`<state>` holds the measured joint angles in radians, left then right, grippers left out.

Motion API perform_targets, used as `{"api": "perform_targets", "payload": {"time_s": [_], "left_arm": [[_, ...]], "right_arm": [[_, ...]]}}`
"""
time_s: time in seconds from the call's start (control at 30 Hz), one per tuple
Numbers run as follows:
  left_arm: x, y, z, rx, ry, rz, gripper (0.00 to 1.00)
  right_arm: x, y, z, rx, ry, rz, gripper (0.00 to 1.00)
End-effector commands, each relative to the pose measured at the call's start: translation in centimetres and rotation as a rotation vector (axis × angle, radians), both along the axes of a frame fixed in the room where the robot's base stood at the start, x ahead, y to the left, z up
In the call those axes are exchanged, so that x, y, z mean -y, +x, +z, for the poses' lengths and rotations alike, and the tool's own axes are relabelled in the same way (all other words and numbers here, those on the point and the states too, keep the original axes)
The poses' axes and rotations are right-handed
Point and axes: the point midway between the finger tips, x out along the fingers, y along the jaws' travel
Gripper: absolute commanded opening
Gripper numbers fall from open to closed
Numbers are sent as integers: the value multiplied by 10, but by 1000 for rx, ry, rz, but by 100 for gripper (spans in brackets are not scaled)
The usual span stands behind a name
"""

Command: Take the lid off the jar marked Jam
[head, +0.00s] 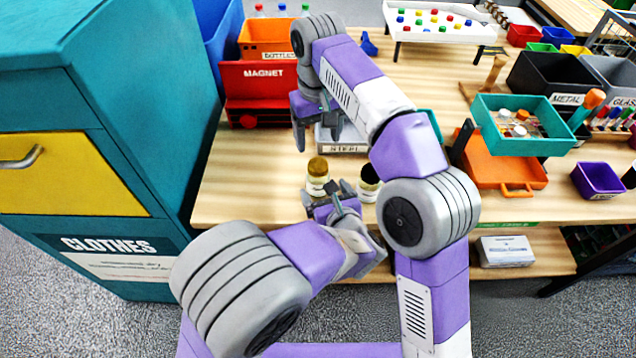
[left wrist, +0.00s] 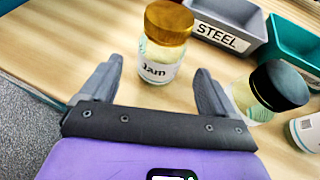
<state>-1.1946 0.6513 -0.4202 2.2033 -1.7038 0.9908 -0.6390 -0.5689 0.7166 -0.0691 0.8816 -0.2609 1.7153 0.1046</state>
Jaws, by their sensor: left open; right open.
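The jar marked Jam (left wrist: 157,70) stands upright on the wooden table with its gold-brown lid (left wrist: 169,22) on. In the head view the jar (head: 317,186) is just beyond my left gripper (head: 328,194), near the table's front edge. In the left wrist view the open fingers of my left gripper (left wrist: 157,75) point at the jar, one tip to each side of its label; no contact shows. My right gripper (head: 318,132) is open and empty, pointing down behind the jar, in front of the bin marked Steel.
A jar with a black lid (left wrist: 278,86) stands close on the right, and part of another jar (left wrist: 306,132) shows beyond it. The grey Steel bin (left wrist: 225,26) is behind. A red Magnet box (head: 262,82) is at the back left. Bare table lies left of the Jam jar.

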Motion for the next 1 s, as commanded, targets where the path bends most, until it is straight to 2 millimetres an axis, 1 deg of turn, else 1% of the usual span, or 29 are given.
{"api": "perform_targets", "payload": {"time_s": [0.03,0.1,0.3,0.47,0.7,0.77,1.0], "left_arm": [[-4,8,-4,-2,4,6,89],[-7,18,-8,-2,2,6,89],[-14,40,-18,-2,1,4,89],[-16,47,-21,-1,0,2,89],[-16,48,-21,-1,0,2,89],[-16,48,-21,-1,0,2,82],[-16,47,-21,-1,0,2,45]], "right_arm": [[0,0,0,0,0,0,71],[0,0,0,0,0,0,71],[0,0,0,0,0,0,71],[0,0,0,0,0,0,71],[0,0,0,0,0,0,71],[0,0,0,0,0,0,71],[0,0,0,0,0,0,71]]}}
